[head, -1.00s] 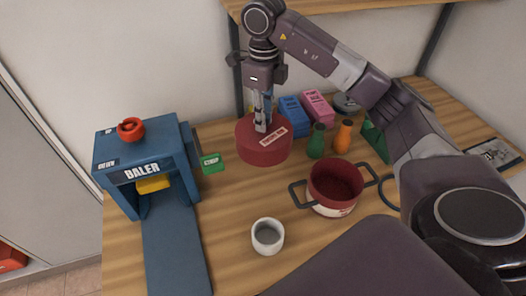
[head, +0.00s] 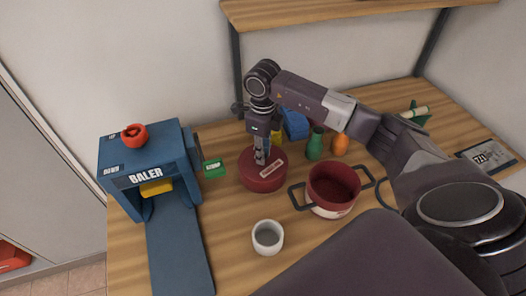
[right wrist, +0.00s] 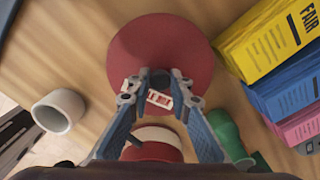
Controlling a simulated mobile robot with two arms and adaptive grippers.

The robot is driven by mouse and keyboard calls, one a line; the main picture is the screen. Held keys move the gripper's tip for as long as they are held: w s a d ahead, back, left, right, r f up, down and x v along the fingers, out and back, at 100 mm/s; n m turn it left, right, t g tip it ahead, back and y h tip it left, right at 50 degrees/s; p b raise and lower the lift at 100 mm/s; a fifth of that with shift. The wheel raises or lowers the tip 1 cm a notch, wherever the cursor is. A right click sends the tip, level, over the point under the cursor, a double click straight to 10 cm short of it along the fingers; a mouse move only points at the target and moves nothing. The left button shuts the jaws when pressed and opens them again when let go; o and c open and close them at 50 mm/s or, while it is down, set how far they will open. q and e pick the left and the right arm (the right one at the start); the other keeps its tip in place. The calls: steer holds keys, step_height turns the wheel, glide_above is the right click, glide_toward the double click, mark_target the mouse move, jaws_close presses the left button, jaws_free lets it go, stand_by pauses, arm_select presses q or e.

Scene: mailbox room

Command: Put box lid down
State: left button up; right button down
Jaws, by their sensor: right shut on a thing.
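The red round box lid (head: 266,182), with a white label, is beside the red and white pot (head: 333,186) on its left. I cannot tell whether it touches the table. My right gripper (head: 261,157) is above the middle of the lid, pointing down and shut on it. In the right wrist view, the fingertips (right wrist: 160,84) are at the label of the lid (right wrist: 160,48), and part of the pot (right wrist: 155,148) shows below between the fingers. My left gripper is not in view.
A white cup (head: 267,238) is in front. A green bottle (head: 315,144), an orange bottle (head: 340,145) and colored boxes (right wrist: 268,40) stand behind. The wooden table (head: 235,225) is clear around the cup.

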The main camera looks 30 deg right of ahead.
steer(key=shift+f, duration=0.2)
steer(key=c, duration=1.8)
jaws_free()
steer(key=shift+r, duration=0.1)
steer(key=shift+o, duration=0.2)
steer(key=shift+r, duration=0.2)
steer(key=shift+w+r, duration=0.1)
steer(key=shift+r, duration=0.15)
step_height(320, 180, up, 11)
steer(key=b, duration=0.3)
steer(key=shift+r+b, duration=0.2)
steer(key=shift+b, duration=0.2)
